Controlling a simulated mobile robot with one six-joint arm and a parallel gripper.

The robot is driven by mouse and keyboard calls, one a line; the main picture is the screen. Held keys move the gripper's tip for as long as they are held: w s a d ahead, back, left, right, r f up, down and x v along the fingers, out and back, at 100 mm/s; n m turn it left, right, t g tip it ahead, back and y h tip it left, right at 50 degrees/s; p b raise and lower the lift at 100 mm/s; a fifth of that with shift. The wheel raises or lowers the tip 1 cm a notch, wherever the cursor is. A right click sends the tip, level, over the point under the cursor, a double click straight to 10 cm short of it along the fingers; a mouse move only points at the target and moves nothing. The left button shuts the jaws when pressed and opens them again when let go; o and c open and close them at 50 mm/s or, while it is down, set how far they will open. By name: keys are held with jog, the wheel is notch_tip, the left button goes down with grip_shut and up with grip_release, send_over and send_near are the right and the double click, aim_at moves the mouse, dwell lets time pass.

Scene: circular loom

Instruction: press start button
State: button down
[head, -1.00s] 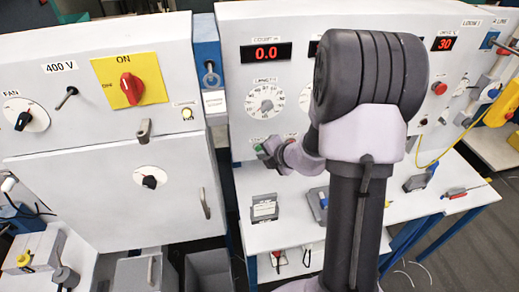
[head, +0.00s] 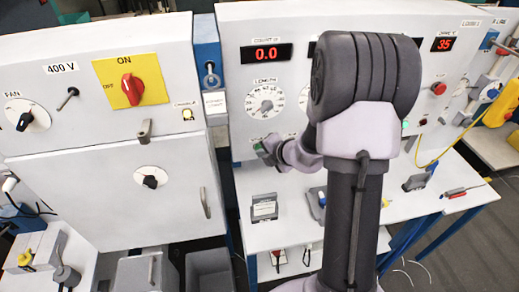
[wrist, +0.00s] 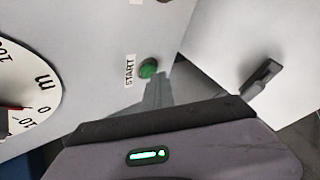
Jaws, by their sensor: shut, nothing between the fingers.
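The green START button (wrist: 148,68) is on the light grey panel in the wrist view, beside its "START" label (wrist: 130,71). My gripper (wrist: 158,86) is shut and empty. Its narrow tip is right below the button in that view and looks very close to it; I cannot tell whether they touch. In the head view my gripper (head: 267,153) is at the lower left of the loom panel, under the length dial, with a bit of green at its tip. My arm hides the middle of the panel.
The length dial (head: 265,101) is just above my gripper. A red display (head: 266,54) reads 0.0 and another (head: 445,44) reads 35. The 400 V cabinet (head: 90,110) stands to the left. A small box (head: 264,207) sits on the white table below.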

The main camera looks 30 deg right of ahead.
jog(key=shift+s+a, duration=0.25)
jog(key=shift+s, duration=0.6)
jog(key=shift+s+a+b, duration=0.25)
jog(key=shift+s, duration=0.55)
jog(key=shift+s+a+b, duration=0.2)
jog(key=shift+s+b, duration=0.1)
jog(key=shift+s, duration=0.5)
jog(key=shift+s+a+b, duration=0.25)
jog(key=shift+s, duration=0.55)
